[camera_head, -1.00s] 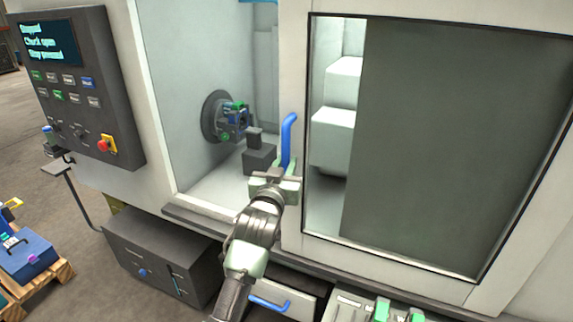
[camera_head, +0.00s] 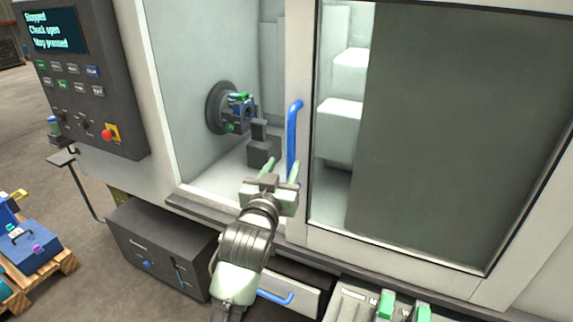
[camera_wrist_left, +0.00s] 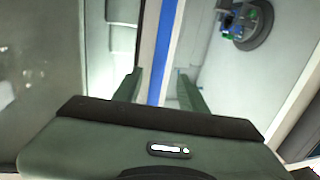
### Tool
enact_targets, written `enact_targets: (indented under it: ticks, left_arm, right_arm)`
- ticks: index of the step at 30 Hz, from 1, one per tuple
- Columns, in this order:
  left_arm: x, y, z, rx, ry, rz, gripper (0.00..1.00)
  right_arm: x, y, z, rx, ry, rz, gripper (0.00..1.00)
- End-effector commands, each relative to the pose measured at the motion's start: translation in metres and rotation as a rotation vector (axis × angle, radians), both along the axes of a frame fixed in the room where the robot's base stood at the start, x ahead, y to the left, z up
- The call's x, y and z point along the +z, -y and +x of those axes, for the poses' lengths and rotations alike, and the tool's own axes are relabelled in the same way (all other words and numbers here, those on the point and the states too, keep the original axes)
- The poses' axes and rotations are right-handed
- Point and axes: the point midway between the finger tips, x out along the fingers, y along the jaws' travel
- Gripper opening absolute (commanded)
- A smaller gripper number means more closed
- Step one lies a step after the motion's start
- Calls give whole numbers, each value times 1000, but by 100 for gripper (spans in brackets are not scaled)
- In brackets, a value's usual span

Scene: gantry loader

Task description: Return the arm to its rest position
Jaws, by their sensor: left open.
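My left gripper (camera_head: 283,170) is open in front of the machine's door opening in the head view. Its two green fingers point into the machine, just below and beside the blue door handle (camera_head: 293,140). In the left wrist view the blue handle (camera_wrist_left: 165,60) runs between and beyond the two open fingers (camera_wrist_left: 160,88). The fingers hold nothing, and I cannot tell whether either one touches the handle. My right gripper is not in view.
The chuck (camera_head: 238,110) shows inside the open doorway, with a dark block (camera_head: 263,152) near it. A dark cabinet (camera_head: 160,248) and a blue drawer handle (camera_head: 275,297) are below.

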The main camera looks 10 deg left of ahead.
Motion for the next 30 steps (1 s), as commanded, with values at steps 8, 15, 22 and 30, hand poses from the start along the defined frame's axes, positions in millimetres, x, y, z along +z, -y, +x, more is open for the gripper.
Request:
enact_targets:
  ticks: [8, 15, 22, 30]
  left_arm:
    - [0, -1, -6, 0, -1, 0, 41]
    - [-22, 0, -2, -4, -34, 11, 41]
    - [-168, 3, 1, -30, -248, 73, 41]
    - [-369, -9, -52, -64, -545, 136, 41]
  right_arm:
    - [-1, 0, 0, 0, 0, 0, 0]
    - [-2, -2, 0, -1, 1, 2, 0]
    - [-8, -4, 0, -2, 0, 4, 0]
    - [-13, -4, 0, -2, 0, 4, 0]
